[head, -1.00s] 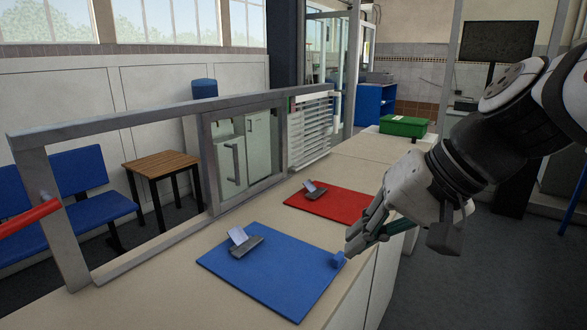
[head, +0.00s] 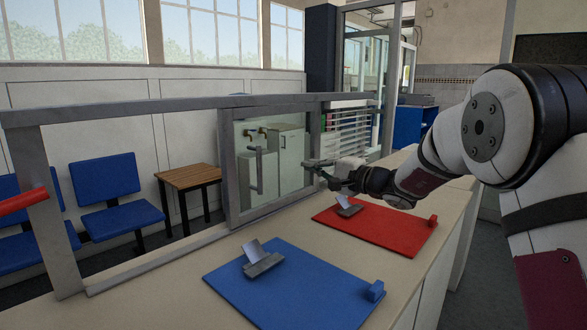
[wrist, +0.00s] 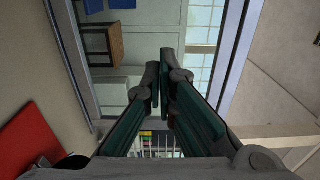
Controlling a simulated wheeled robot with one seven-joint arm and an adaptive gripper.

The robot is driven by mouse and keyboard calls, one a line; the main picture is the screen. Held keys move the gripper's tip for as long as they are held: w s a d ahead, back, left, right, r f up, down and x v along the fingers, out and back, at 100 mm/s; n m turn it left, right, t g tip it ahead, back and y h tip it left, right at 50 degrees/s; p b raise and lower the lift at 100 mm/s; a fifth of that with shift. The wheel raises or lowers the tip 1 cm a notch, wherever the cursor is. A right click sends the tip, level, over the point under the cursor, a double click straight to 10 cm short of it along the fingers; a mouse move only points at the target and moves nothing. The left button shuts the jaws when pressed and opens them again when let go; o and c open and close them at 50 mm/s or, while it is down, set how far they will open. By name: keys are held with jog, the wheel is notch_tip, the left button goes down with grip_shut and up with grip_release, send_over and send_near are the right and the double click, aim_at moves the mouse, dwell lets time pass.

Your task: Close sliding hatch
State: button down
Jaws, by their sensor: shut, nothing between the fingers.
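The sliding hatch pane (head: 229,165) is a grey-framed glass panel with a vertical grey handle (head: 259,170). It stands in the right part of a long grey frame (head: 150,112), and the frame's left part is an open gap. My gripper (head: 312,165) is shut and empty, with its fingertips in front of the pane's right upright, to the right of the handle. I cannot tell whether they touch it. In the wrist view the fingers (wrist: 166,62) point toward the glass, between grey frame bars (wrist: 238,70).
A blue clipboard (head: 300,290) and a red clipboard (head: 385,232) lie on the beige counter (head: 180,290) below the frame. A red bar (head: 22,206) is at the left post. Blue chairs (head: 115,205) and a wooden table (head: 188,174) stand behind the frame.

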jog(key=w+a, duration=0.3)
jog(key=a, duration=0.7)
jog(key=shift+a+p, duration=0.15)
jog(key=shift+p, duration=0.15)
jog(key=shift+w, duration=0.1)
